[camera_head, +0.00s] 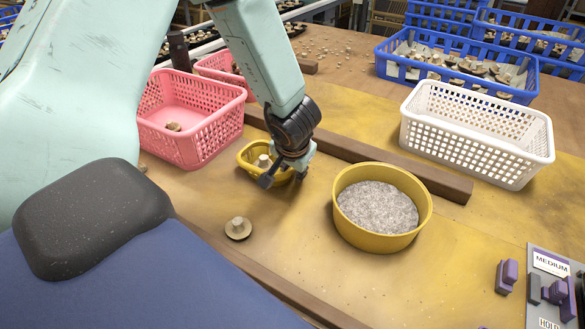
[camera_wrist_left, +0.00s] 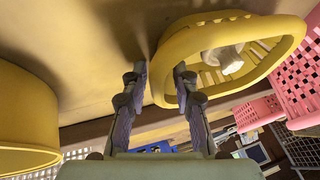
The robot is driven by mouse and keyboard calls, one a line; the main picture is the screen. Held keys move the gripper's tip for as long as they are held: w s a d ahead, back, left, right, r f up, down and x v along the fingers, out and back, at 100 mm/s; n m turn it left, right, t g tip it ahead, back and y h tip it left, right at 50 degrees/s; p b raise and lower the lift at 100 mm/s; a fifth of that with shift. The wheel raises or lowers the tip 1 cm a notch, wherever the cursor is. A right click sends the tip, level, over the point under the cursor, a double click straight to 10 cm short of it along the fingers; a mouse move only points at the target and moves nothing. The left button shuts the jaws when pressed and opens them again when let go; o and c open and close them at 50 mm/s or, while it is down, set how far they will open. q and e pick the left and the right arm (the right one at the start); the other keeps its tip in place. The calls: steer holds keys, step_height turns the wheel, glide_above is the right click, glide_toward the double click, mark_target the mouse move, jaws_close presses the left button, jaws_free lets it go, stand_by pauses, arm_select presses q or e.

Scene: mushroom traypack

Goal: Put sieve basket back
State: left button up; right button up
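The small yellow sieve basket (camera_head: 246,168) stands on the table right of the pink basket, with a pale mushroom (camera_head: 263,161) in it. My left gripper (camera_head: 283,180) is low at the basket's near right side. In the left wrist view, the slatted sieve basket (camera_wrist_left: 190,32) lies at upper right. The gripper's two fingers (camera_wrist_left: 158,82) are apart there, one overlapping the basket's opening and one outside its rim. Whether they touch the rim I cannot tell. The arm hides part of the basket in the head view. My right gripper is out of view.
A yellow tub (camera_head: 381,242) of grey material stands to the right. A white basket (camera_head: 480,150), a blue crate (camera_head: 455,88) and a pink basket (camera_head: 215,135) stand around. A wooden bar (camera_head: 360,152) runs behind. A loose mushroom (camera_head: 238,228) lies in front.

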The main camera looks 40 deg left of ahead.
arm_select(q)
steer(key=p+v, duration=0.6)
steer(key=v, duration=0.6)
steer(key=shift+r+p, duration=0.2)
steer(key=shift+p, duration=0.15)
